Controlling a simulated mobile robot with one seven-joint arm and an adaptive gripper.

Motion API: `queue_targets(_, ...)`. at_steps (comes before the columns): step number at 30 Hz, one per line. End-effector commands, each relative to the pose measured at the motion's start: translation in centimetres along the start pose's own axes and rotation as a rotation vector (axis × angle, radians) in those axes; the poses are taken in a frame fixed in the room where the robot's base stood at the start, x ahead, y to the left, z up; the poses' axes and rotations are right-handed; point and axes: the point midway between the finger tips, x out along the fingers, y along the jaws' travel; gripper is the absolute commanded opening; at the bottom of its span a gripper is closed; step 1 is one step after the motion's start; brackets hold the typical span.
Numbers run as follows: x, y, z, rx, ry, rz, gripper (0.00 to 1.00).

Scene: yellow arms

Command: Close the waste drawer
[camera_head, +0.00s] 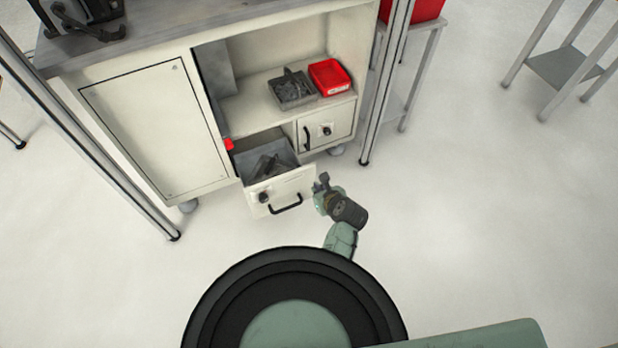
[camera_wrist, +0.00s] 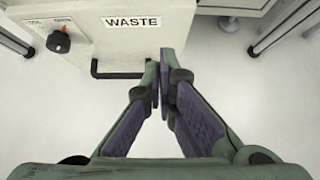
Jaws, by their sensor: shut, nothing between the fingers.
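The waste drawer (camera_head: 281,189) stands pulled out of the cream cabinet in the head view, with dark scrap pieces inside. Its front (camera_wrist: 150,35) shows a WASTE label, a black knob and a black handle (camera_wrist: 120,70) in the wrist view. My gripper (camera_head: 322,183) is just right of the drawer front in the head view. In the wrist view my gripper (camera_wrist: 160,62) is shut and empty, its fingertips close to the drawer front at the right end of the handle. I cannot tell whether they touch it.
The cabinet (camera_head: 150,130) has an open shelf above with a grey tray (camera_head: 291,90) and a red bin (camera_head: 329,77). A second, closed drawer (camera_head: 327,128) is to the right. Metal posts (camera_head: 386,85) stand beside the cabinet.

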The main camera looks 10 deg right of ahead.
Motion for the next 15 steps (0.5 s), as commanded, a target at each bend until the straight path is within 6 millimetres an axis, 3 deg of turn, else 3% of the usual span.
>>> queue_targets(5,3.8,0.0,0.0,-0.003,0.001,0.001,0.0)
queue_targets(9,5.1,-0.1,1.8,-0.005,-0.001,-0.001,0.0)
queue_targets(15,6.2,-0.1,2.7,-0.003,-0.001,-0.002,0.0)
